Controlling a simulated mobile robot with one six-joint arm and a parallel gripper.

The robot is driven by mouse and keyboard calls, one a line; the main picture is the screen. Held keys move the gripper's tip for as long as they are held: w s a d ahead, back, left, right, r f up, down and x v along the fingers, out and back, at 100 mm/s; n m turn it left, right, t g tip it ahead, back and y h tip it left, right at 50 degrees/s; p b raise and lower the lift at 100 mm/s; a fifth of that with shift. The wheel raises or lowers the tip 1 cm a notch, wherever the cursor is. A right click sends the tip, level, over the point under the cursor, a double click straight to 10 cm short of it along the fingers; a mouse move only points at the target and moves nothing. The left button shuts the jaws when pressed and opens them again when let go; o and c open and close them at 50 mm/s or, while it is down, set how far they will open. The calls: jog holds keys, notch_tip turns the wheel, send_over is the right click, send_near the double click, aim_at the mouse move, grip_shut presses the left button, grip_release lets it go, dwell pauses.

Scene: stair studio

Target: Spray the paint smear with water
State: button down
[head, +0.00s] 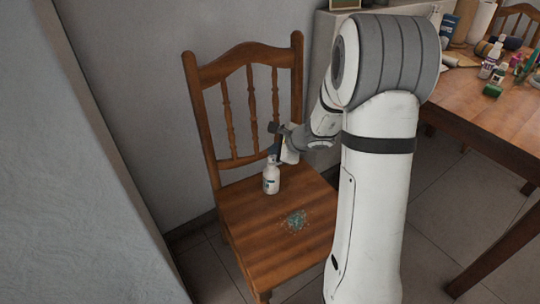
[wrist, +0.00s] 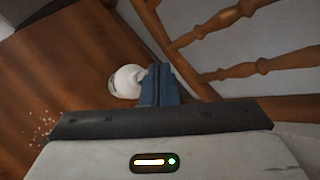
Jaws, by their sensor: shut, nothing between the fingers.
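A white spray bottle (head: 271,180) with a dark label stands upright on the seat of the wooden chair (head: 250,245). Its white body also shows in the wrist view (wrist: 126,81), partly behind my fingers. The teal paint smear (head: 296,221) lies on the seat, in front and to the right of the bottle. Its pale specks show at the left of the wrist view (wrist: 40,127). My gripper (head: 274,156) is at the bottle's top; its blue fingers (wrist: 160,82) are together with nothing between them. I cannot tell whether they touch the bottle, whose top is partly hidden.
The chair's spindled back (head: 249,105) rises close behind my gripper. A wooden table (head: 490,105) with bottles and other clutter stands at the right. A grey wall edge (head: 85,180) fills the left. The front of the seat is clear.

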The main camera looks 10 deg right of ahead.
jog(key=shift+r, duration=0.4)
notch_tip(320, 180, up, 6)
jog(key=p, duration=0.4)
jog(key=shift+p, duration=0.3)
dwell(2.3)
notch_tip(320, 180, up, 3)
jog(key=p, duration=1.2)
jog(key=shift+r, duration=0.1)
jog(key=shift+p, duration=0.3)
